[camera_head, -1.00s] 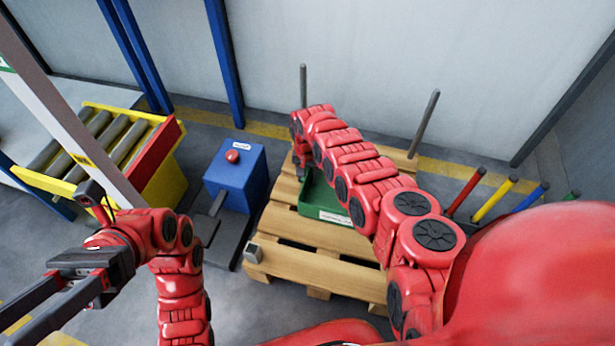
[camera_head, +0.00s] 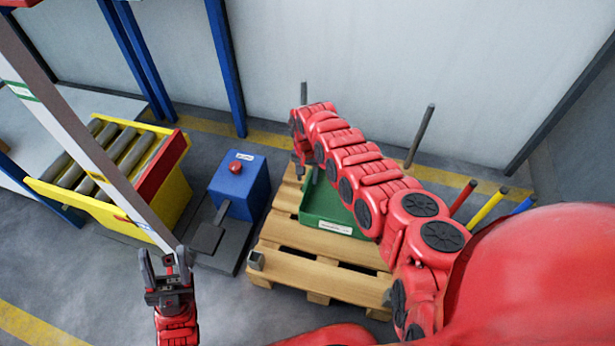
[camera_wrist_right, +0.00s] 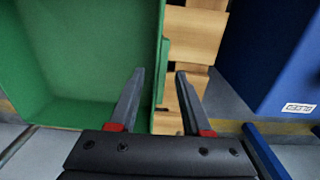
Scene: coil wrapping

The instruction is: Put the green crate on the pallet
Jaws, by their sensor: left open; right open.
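The green crate (camera_head: 325,208) rests on the wooden pallet (camera_head: 312,243), partly hidden behind my right arm. In the right wrist view the open crate (camera_wrist_right: 85,50) fills the left side, and it looks empty where I can see inside. My right gripper (camera_head: 306,175) is at the crate's left side. In the wrist view it (camera_wrist_right: 158,74) is open, with the crate's rim showing between its fingers. I cannot tell whether they touch it. My left gripper (camera_head: 166,260) is open and empty, pointing up, left of the pallet.
A blue box with a red button (camera_head: 238,187) stands left of the pallet. A yellow roller conveyor (camera_head: 120,185) is farther left, behind a pale slanted post (camera_head: 85,150). Grey posts (camera_head: 420,137) rise at the pallet's back. Coloured poles (camera_head: 487,205) stand at right.

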